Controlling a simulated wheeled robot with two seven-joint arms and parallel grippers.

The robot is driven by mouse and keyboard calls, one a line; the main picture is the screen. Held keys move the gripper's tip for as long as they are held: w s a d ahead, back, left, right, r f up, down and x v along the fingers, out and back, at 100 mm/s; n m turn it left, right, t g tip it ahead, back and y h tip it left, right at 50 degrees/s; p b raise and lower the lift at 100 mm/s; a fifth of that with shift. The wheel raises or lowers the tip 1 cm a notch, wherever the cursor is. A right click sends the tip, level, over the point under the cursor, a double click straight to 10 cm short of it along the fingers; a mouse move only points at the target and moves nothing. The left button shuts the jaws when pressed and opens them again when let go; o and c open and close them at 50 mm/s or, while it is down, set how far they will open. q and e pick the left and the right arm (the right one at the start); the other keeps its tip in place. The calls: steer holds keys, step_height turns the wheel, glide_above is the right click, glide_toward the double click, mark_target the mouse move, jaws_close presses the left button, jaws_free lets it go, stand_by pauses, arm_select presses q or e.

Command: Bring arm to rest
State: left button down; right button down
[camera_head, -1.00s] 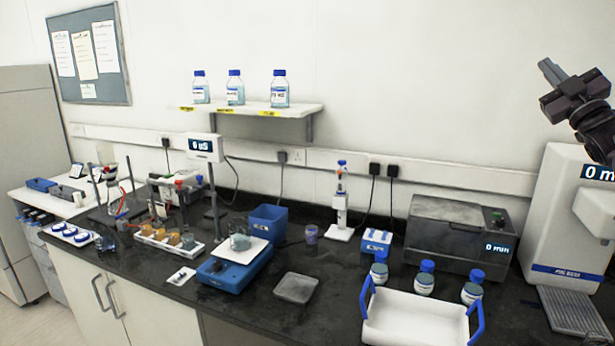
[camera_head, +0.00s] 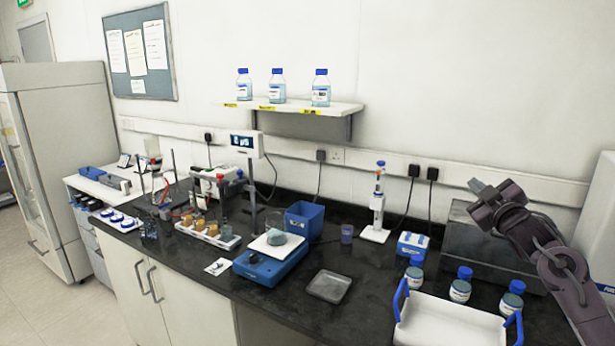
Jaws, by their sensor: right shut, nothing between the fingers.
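My right arm comes in from the right edge in the head view. My right gripper (camera_head: 483,188) is at its upper end, shut and empty. It is in the air in front of the wall and the grey box-shaped instrument (camera_head: 468,238), part of which the arm hides. It touches nothing that I can see. My left gripper is not in view.
Below the arm, a white tray (camera_head: 445,325) with blue handles stands at the bench front, with several blue-capped bottles (camera_head: 460,288) behind it. A pipette stand (camera_head: 376,233), a blue balance (camera_head: 270,267) with a beaker, and a shelf (camera_head: 300,107) with bottles are further left.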

steer(key=s+a+f+m+g, duration=0.1)
steer(key=s+a+f+g, duration=0.1)
steer(key=s+a+f, duration=0.45)
steer(key=s+a+f+m+g, duration=0.1)
steer(key=s+a+f+g, duration=0.25)
steer(key=f, duration=0.65)
steer(key=s+a+f+m+g, duration=0.1)
steer(key=s+a+f+g, duration=0.1)
steer(key=s+a+f, duration=0.5)
steer(key=s+a+f+m+g, duration=0.2)
steer(key=s+a+f+g, duration=0.3)
steer(key=s, duration=0.8)
steer(key=s+f+m+g, duration=0.2)
steer(key=s+f+g, duration=0.3)
steer(key=s, duration=0.8)
step_height(320, 180, down, 39)
steer(key=s+b, duration=0.3)
steer(key=b, duration=0.4)
steer(key=s+d+f+b, duration=0.1)
steer(key=s+f+b, duration=0.1)
steer(key=s+f, duration=0.7)
steer(key=s+d+f+b, duration=0.2)
steer(key=s+f+b, duration=0.1)
steer(key=s+f, duration=0.6)
step_height(320, 180, down, 4)
steer(key=shift+s+d+r+n+g, duration=0.2)
steer(key=shift+s+d+n+g, duration=0.1)
steer(key=shift+g, duration=0.15)
